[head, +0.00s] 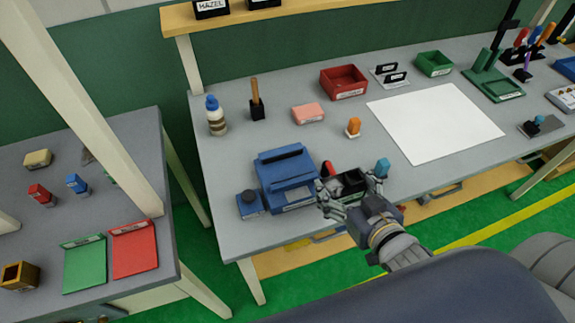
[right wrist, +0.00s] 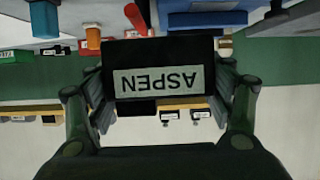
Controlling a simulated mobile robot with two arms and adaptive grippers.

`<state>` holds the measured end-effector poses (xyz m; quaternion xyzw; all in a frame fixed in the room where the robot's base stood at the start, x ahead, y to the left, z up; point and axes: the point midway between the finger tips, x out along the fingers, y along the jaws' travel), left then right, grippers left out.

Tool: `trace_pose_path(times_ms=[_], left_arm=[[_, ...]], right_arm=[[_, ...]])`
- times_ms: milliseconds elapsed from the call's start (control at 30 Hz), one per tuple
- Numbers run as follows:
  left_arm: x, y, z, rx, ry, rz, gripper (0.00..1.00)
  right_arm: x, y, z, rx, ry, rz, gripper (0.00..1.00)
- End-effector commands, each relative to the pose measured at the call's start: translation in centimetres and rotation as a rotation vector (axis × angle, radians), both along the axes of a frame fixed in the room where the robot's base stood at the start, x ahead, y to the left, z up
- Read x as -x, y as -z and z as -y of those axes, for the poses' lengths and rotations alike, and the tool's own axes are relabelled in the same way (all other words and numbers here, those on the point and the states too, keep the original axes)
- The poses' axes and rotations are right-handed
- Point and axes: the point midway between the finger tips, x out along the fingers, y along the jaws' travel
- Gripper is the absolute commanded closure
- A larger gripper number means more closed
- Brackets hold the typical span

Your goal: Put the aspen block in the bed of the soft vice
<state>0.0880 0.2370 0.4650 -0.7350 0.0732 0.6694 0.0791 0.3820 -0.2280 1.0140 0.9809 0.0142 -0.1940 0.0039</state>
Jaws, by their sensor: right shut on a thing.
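The aspen block (head: 349,184) is a dark block with a pale label. My right gripper (head: 347,187) is shut on it and holds it near the front edge of the main bench, just right of the blue vice. In the right wrist view the block (right wrist: 165,53) sits between both fingers, its ASPEN label upside down. My left gripper is in neither view.
A red-topped item (head: 327,168) and a teal item (head: 382,166) are close to my right gripper. An orange peg (head: 353,127) and pink block (head: 308,113) stand behind. A white sheet (head: 440,125) lies to the right.

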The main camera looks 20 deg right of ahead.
Motion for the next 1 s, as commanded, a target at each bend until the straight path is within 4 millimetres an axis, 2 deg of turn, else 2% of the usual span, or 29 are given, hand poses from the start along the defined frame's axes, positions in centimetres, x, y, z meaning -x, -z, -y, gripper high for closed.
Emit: trace_pose_path(times_ms=[567, 800, 867, 1000], left_arm=[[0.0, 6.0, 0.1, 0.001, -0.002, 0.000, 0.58], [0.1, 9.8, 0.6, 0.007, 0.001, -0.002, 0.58], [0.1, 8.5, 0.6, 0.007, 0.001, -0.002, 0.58], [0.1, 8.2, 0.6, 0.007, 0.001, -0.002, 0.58]], right_arm=[[-7.0, 1.1, -4.1, -0.005, -0.004, 0.010, 0.53], [-9.3, 1.5, -5.4, -0.004, -0.004, 0.009, 0.53], [-10.6, 0.9, -6.2, -0.003, -0.003, 0.004, 0.53], [-12.4, 1.2, -7.2, -0.002, -0.002, 0.001, 0.53]])
